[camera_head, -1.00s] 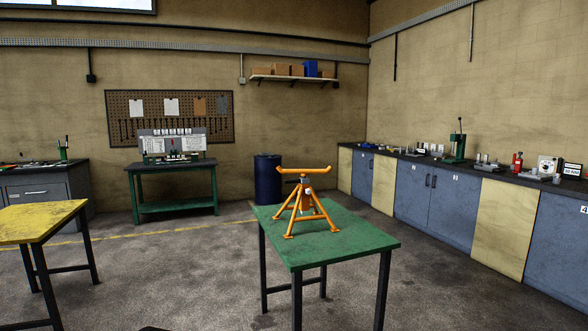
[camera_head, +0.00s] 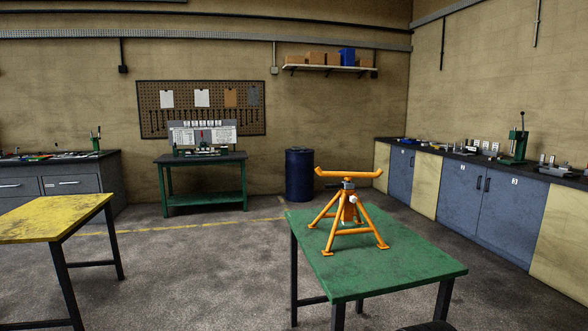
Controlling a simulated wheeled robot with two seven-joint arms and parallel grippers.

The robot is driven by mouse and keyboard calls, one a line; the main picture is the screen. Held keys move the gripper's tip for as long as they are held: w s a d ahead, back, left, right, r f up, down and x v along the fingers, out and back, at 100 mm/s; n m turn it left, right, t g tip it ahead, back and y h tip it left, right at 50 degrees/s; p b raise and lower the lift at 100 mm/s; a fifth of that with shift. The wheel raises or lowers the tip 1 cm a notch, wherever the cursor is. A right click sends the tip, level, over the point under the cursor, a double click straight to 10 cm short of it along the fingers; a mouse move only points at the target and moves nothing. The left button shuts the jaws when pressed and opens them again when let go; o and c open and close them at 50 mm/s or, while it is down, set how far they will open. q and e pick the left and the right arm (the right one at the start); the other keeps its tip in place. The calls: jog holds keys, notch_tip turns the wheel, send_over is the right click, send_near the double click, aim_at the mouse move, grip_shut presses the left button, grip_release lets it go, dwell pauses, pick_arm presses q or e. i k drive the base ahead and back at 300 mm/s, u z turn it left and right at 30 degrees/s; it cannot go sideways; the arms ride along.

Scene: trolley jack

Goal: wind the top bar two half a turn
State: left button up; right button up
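An orange jack stand (camera_head: 346,218) with splayed legs stands upright on a green-topped table (camera_head: 415,272), right of the middle of the head view. Its top bar (camera_head: 349,174) is a roughly level orange bar with upturned ends, running left to right across the picture. A dark collar and a small pale part show on the column under the bar. Neither of my grippers is in view, and nothing touches the stand.
A yellow-topped table (camera_head: 50,217) stands at the left. Behind are a green bench (camera_head: 203,160), a blue drum (camera_head: 299,175) and a grey cabinet (camera_head: 70,184). Blue and cream cupboards (camera_head: 480,205) line the right wall. Open floor lies between the two front tables.

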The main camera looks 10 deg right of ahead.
aim_at(348, 176)
jog(key=z, duration=0.05)
jog(key=i, duration=0.8)
jog(key=z, duration=1)
jog(key=i, duration=0.55)
jog(key=z, duration=0.6)
